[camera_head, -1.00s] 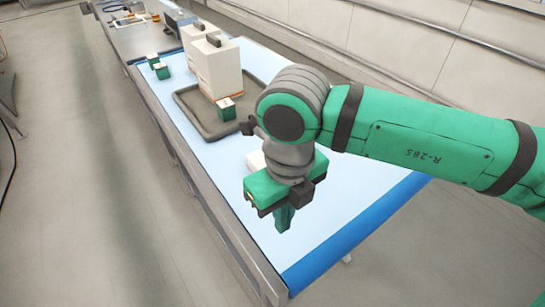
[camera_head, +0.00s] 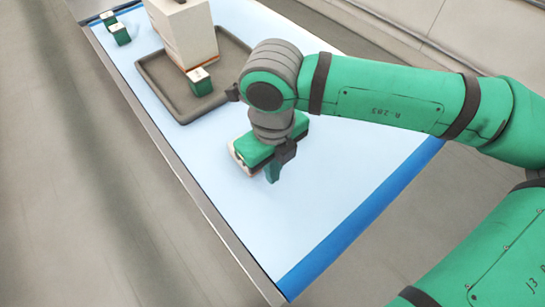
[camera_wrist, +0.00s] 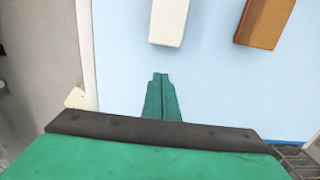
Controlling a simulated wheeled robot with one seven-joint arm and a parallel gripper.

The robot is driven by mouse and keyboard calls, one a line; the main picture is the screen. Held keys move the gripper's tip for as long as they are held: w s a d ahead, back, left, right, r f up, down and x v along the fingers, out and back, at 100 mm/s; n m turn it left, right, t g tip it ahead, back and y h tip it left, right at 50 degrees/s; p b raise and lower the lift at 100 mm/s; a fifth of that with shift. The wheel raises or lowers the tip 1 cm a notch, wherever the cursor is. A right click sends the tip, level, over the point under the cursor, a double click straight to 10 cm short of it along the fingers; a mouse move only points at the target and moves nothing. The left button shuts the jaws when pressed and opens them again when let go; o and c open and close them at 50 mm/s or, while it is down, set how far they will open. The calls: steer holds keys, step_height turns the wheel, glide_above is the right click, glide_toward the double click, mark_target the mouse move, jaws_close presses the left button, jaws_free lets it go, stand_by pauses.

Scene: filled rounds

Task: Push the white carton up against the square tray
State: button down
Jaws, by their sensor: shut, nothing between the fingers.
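The white carton (camera_wrist: 168,20) lies on the blue table top, ahead of my fingertips at the top of the wrist view. A gap of bare table shows between them. In the head view only a pale edge of the carton (camera_head: 236,153) shows behind my gripper. My gripper (camera_wrist: 160,78) has its two green fingers together, empty and pointing down; it also shows in the head view (camera_head: 272,178). The square tray (camera_head: 160,92) is dark grey with a raised rim and lies beyond the carton. Its right part is partly hidden by my arm.
A tall white box (camera_head: 185,35) and a small green-and-white box (camera_head: 200,83) stand in the tray. A brown block (camera_wrist: 266,20) lies right of the carton. The table's near part is clear.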

step_height(320, 180, down, 3)
steer(key=shift+s+a+f, duration=0.15)
steer(key=shift+f, duration=0.05)
steer(key=shift+w+a, duration=0.65)
steer(key=shift+w, duration=0.25)
steer(key=shift+w+a, duration=0.25)
steer(key=shift+w, duration=0.3)
steer(key=shift+w+a, duration=0.1)
steer(key=shift+w, duration=0.1)
